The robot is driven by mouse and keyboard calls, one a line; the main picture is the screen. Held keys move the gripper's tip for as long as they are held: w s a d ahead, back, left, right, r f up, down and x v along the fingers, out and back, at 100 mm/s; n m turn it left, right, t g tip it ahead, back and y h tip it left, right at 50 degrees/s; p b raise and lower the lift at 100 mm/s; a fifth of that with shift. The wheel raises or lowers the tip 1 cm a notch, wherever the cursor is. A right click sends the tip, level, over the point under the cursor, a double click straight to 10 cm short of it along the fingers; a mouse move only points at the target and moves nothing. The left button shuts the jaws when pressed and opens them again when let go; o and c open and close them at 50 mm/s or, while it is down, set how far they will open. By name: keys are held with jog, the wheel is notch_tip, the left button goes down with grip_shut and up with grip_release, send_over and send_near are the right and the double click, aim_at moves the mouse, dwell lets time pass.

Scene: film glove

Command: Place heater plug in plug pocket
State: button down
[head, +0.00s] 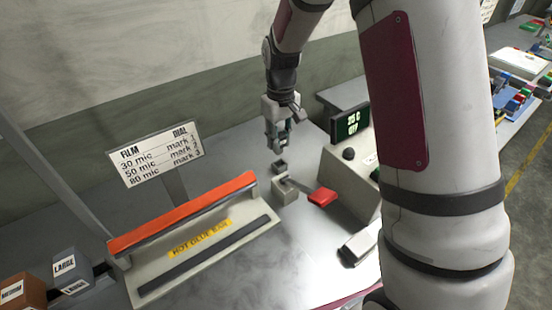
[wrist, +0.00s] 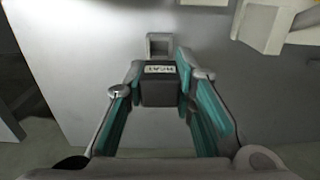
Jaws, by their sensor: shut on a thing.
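The heater plug (wrist: 160,92) is a dark block with a pale label that seems to read HEAT. My gripper (wrist: 160,76) is shut on it, with a teal-lined finger on each side. The plug pocket (wrist: 160,37), a small grey square frame with a hollow centre, stands just beyond the plug in the wrist view.
The orange-topped glue bar (head: 185,212) is at left, below a film dial sign (head: 156,153). A control box with a green display (head: 351,123) stands at right.

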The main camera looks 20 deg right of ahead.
notch_tip(320, 180, down, 6)
jog(key=shift+b, duration=1.05)
jog(key=c, duration=1.3)
grip_release()
jog(key=shift+f, duration=0.1)
jog(key=shift+c, duration=0.2)
